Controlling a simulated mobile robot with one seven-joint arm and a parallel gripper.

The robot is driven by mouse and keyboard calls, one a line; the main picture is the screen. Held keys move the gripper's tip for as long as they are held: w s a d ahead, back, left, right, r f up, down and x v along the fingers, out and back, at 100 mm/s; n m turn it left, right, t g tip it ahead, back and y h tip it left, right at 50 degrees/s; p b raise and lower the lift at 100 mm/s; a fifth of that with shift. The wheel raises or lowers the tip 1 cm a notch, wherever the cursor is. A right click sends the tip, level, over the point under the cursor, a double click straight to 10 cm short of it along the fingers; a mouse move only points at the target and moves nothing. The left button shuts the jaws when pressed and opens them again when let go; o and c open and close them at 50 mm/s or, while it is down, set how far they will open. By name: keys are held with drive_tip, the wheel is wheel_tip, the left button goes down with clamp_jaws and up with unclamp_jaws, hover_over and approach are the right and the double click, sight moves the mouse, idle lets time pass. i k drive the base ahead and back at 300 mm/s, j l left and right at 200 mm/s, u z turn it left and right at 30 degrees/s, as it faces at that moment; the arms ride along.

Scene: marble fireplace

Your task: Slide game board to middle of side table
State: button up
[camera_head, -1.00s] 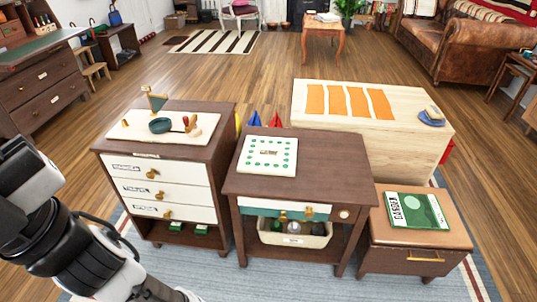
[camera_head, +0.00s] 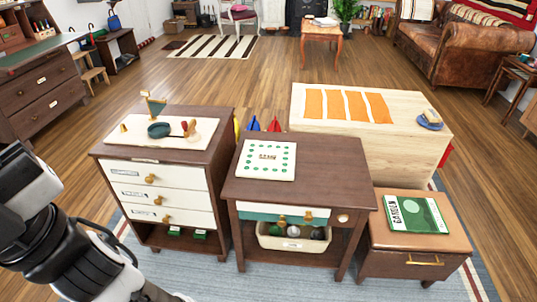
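The game board (camera_head: 267,171) is a white square with green dots around its edge and small dark print in its middle. It lies flat on the left part of the dark brown side table (camera_head: 330,180), near the table's left edge. The table top to its right is bare. Only my arm shows, at the lower left; my gripper is out of view, and nothing of mine touches the board.
A dresser (camera_head: 205,150) with small items on a white mat stands close left of the table. A wooden chest (camera_head: 400,138) with orange strips is behind right. A leather-topped stool (camera_head: 440,250) with a green book (camera_head: 417,213) is at right.

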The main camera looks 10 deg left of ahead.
sight(260, 159)
drive_tip(key=i+l, duration=0.1)
drive_tip(key=i, duration=0.35)
drive_tip(key=i+l, duration=0.1)
drive_tip(key=i, duration=0.35)
drive_tip(key=u, duration=0.05)
